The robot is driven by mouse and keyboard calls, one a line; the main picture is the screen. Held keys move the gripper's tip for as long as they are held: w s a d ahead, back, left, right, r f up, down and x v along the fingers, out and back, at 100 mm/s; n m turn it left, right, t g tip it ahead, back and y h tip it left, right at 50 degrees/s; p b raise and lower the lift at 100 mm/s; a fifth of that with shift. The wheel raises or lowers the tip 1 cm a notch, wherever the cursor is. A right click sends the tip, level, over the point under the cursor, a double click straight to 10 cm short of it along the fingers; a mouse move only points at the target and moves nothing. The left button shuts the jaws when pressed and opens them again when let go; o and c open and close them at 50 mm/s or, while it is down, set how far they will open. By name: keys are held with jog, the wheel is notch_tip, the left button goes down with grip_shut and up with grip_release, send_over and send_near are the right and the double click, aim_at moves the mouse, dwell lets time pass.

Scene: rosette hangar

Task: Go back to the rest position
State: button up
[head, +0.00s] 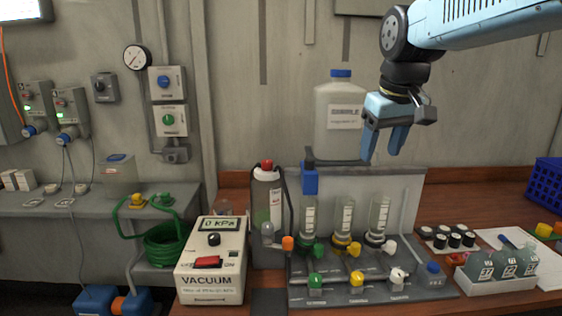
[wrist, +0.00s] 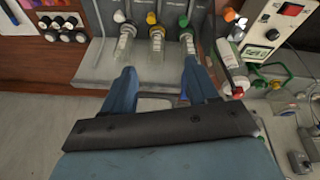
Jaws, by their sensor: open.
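My gripper (head: 384,143) hangs at the upper right of the head view, fingers pointing down, open and empty. It is in the air in front of the wall, above the grey rack (head: 405,180) on the bench, and touches nothing there. In the wrist view my gripper (wrist: 158,88) shows its two blue fingers spread apart, with nothing between them. Beyond the fingertips lie the glass tubes (wrist: 157,40) of the rack. In the head view the tubes (head: 346,218) stand upright behind green, yellow and white valve knobs.
A vacuum box (head: 212,262) reading 0 kPa stands left of the rack. A large white jug (head: 340,120) stands behind it, near my gripper. Bottles in a white tray (head: 500,285), black-capped vials (head: 455,239) and a blue crate (head: 546,185) are at the right. Green hose (head: 165,246) coils at the left.

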jog(key=s+d+f+m+t, duration=0.2)
jog(key=s+d+f+m, duration=0.1)
jog(key=s+f, duration=0.6)
jog(key=shift+s+d, duration=0.35)
jog(key=shift+s, duration=1.05)
